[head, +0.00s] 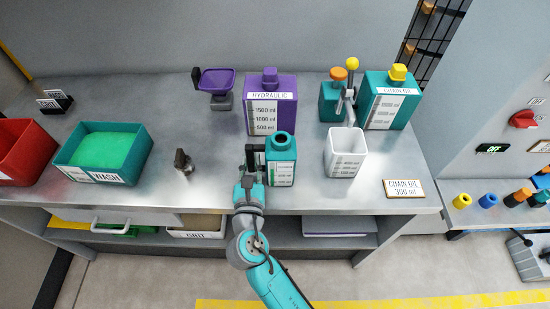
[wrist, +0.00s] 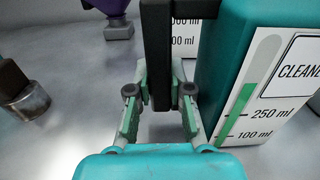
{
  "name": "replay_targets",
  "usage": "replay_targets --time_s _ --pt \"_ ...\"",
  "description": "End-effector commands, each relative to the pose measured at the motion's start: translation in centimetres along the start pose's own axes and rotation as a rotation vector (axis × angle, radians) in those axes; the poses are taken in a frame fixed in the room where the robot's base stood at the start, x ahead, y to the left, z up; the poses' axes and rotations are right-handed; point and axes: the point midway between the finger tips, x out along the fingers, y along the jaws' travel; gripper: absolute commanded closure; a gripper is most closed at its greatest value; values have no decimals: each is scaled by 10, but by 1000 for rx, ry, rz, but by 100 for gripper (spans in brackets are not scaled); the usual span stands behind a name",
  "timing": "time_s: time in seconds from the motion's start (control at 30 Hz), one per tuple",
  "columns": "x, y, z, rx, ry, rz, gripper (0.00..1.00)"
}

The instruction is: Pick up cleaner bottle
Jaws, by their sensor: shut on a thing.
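The cleaner bottle (head: 282,172) is teal with an open dark mouth and a white scale label; it stands near the front edge of the bench. Its black handle is on the left side. My gripper (head: 247,174) is at that handle, left of the bottle's body. In the wrist view the fingers (wrist: 160,88) are shut on the upright black handle (wrist: 158,50), and the teal body with the "CLEANE" label (wrist: 278,90) is close on the right. I cannot tell whether the bottle's base touches the bench.
A purple hydraulic bottle (head: 270,92) stands behind. A white measuring jug (head: 345,156) is to the right, with teal chain-oil bottle (head: 388,103) beyond. A small metal piece (head: 183,160) and green wash tray (head: 104,151) are left.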

Motion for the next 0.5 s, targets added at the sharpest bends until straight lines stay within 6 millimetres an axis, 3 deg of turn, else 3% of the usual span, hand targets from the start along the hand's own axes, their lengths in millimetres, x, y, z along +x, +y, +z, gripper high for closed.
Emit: replay_targets --time_s 0.23,0.5 --pt "0 0 10 3 -3 0 100" --pt "0 0 58 4 -6 0 100"
